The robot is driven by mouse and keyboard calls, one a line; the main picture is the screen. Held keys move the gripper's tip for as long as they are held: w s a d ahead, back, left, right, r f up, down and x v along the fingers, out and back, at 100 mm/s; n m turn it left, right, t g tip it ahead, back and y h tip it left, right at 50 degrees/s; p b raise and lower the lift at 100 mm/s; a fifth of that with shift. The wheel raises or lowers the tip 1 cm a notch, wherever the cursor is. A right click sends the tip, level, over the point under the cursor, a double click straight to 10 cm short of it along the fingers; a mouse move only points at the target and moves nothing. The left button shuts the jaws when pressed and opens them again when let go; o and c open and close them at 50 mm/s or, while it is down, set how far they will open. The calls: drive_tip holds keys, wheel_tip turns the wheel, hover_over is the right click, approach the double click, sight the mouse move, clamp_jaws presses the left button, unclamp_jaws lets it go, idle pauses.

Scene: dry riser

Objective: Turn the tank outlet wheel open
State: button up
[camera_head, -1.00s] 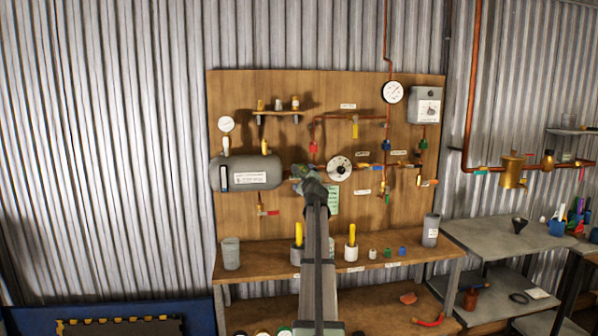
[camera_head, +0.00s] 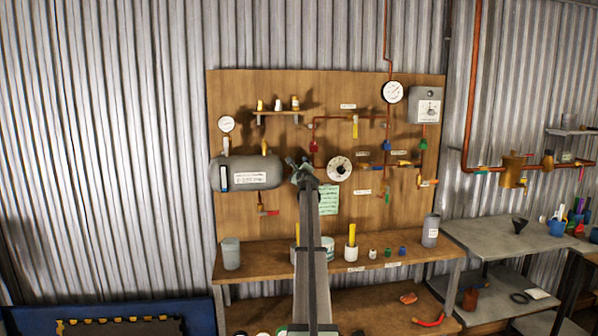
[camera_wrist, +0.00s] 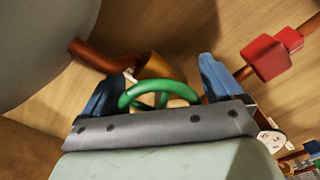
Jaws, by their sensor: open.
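The tank outlet wheel is a green handwheel (camera_wrist: 160,94) in the wrist view, in front of a brass valve body (camera_wrist: 165,66) on a copper pipe. My gripper (camera_wrist: 158,88) is open, its two blue-grey fingers on either side of the wheel. I cannot tell whether they touch it. The grey tank (camera_head: 240,173) is on the board, left of my gripper (camera_head: 296,165) in the head view; it also fills the upper left of the wrist view (camera_wrist: 40,40). In the head view my gripper hides the wheel.
A red block (camera_wrist: 265,58) sits on a copper pipe right of the fingers. In the head view, a round white dial (camera_head: 339,169) is close to the right of my gripper. A green paper note (camera_head: 328,200) is below it. The bench (camera_head: 270,248) carries several pots and tools.

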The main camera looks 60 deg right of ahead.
drive_tip(key=c, duration=1)
drive_tip(key=shift+n, duration=0.3)
drive_tip(key=n, duration=0.8)
drive_tip(key=shift+n, duration=0.3)
drive_tip(key=n, duration=0.4)
drive_tip(key=shift+n, duration=2.1)
